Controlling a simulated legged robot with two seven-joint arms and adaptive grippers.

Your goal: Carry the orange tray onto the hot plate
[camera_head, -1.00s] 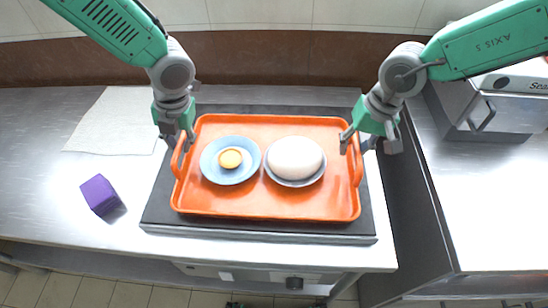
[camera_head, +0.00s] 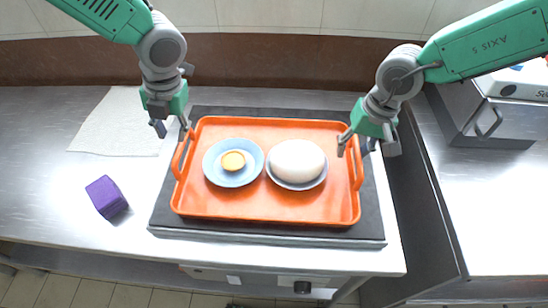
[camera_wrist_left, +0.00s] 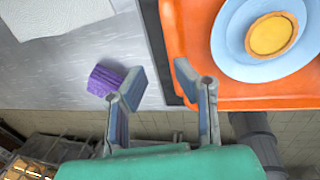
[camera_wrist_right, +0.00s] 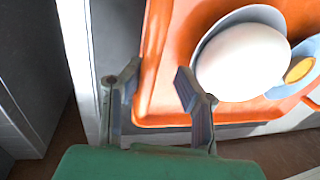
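The orange tray (camera_head: 262,206) rests flat on the dark hot plate (camera_head: 381,222). On the tray, a blue plate with a small yellow tart (camera_head: 233,161) sits left and a bowl with a large white mound (camera_head: 297,161) sits right. My left gripper (camera_head: 172,130) is open above the tray's left handle, apart from it. In the left wrist view its spread fingers (camera_wrist_left: 150,80) show no object between them. My right gripper (camera_head: 355,148) is open by the tray's right handle, with one finger over the tray's inside; the right wrist view shows its fingers (camera_wrist_right: 150,85) apart. Contact there is unclear.
A purple block (camera_head: 106,197) lies on the steel counter to the left, below a white cloth (camera_head: 118,122). A dark gap separates this counter from the right one, where a metal appliance (camera_head: 490,115) stands. A knob (camera_head: 302,287) sits on the front.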

